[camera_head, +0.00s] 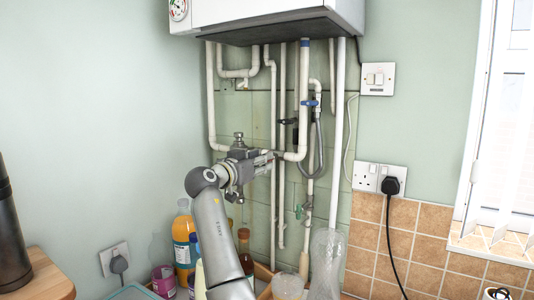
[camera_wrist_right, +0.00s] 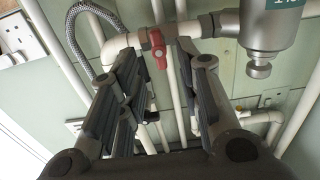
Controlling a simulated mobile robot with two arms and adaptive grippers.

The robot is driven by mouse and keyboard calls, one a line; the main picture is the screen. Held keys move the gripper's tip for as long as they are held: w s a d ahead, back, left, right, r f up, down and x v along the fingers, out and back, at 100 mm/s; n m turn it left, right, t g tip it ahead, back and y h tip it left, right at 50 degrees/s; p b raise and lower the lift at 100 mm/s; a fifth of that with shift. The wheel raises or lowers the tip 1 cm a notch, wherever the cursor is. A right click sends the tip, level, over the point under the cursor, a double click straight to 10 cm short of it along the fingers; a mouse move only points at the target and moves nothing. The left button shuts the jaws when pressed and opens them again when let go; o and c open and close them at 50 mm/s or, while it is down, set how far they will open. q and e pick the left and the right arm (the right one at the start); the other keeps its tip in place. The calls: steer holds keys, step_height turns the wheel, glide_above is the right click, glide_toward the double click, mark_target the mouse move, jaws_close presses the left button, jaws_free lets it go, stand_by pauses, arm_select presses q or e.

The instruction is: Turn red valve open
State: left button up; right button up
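The red valve (camera_wrist_right: 157,48) has a small red handle on a white pipe, and it shows clearly in the right wrist view. Its handle lies between the two dark fingers of my right gripper (camera_wrist_right: 156,62), near their tips, with visible gaps on both sides. In the head view my right gripper (camera_head: 262,162) reaches to the pipes from below, and it hides most of the red valve there. The right gripper is open. I cannot tell how deep the handle sits between the fingers. My left gripper is in neither view.
A braided hose (camera_wrist_right: 82,35) runs close to the fingers. The boiler (camera_head: 270,20) hangs above. Bottles, including an orange one (camera_head: 183,242), stand below. Sockets (camera_head: 378,179) are at right.

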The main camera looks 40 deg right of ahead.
steer(key=p+x, duration=0.1)
steer(key=x, duration=0.3)
steer(key=shift+d, duration=0.1)
jaws_close()
